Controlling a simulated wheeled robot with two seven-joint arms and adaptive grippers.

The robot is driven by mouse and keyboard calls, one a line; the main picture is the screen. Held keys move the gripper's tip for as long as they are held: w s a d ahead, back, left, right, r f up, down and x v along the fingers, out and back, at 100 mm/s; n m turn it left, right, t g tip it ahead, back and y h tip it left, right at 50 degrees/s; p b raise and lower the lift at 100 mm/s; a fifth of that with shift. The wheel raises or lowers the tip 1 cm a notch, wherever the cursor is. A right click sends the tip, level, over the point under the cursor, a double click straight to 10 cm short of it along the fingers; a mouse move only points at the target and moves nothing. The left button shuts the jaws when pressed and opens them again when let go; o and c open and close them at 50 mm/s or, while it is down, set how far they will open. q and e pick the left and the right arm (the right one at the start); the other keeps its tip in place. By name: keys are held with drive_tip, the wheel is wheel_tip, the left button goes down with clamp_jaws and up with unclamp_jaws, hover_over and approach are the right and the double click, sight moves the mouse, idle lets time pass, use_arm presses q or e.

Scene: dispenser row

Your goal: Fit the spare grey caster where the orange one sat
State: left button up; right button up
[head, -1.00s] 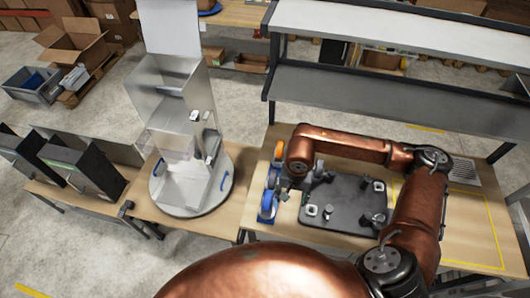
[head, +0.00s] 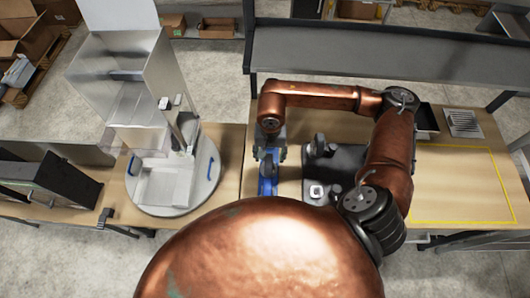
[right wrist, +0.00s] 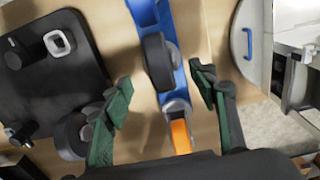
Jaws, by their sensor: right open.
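My right gripper (head: 268,152) is open and points down over the blue rack (head: 267,187) at the bench's left side. In the right wrist view its green-padded fingers (right wrist: 160,77) stand apart on either side of a dark grey caster wheel (right wrist: 157,60) in the blue rack, which shows between them without visible grip. An orange wheel (right wrist: 180,135) sits in the same rack, nearer the palm; my gripper hides it in the head view. The black base plate (head: 345,160) lies to the right, partly behind my arm. Another dark wheel (right wrist: 70,136) shows at its edge. My left gripper is out of view.
A silver dispenser (head: 125,85) stands on a round turntable (head: 205,187) left of the rack. A grey shelf (head: 370,55) runs behind the bench. A yellow-outlined area (head: 460,185) on the right is clear.

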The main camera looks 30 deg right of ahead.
drive_tip(key=shift+w+f, duration=0.2)
drive_tip(key=shift+f, duration=0.85)
wheel_tip(320, 180, down, 5)
drive_tip(key=shift+r+p, duration=0.15)
drive_tip(key=shift+p, duration=0.6)
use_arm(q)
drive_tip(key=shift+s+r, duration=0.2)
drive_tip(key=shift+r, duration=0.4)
use_arm(e)
drive_tip(key=shift+f, duration=0.85)
drive_tip(key=shift+c, duration=0.3)
